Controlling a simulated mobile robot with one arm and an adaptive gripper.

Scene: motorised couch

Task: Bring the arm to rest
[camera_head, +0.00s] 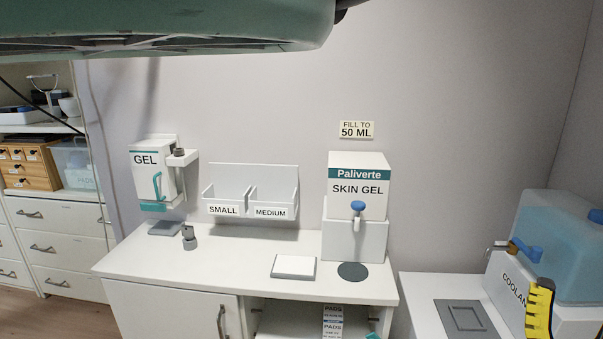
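My gripper is not in this view, and I cannot see whether it holds anything. A large grey-green body with a dark underside (170,30) spans the upper left of the view, very close to the camera. I cannot tell whether it is part of me.
A blue COOLANT tank (560,245) stands right. Shelves and drawers (55,240) stand left.

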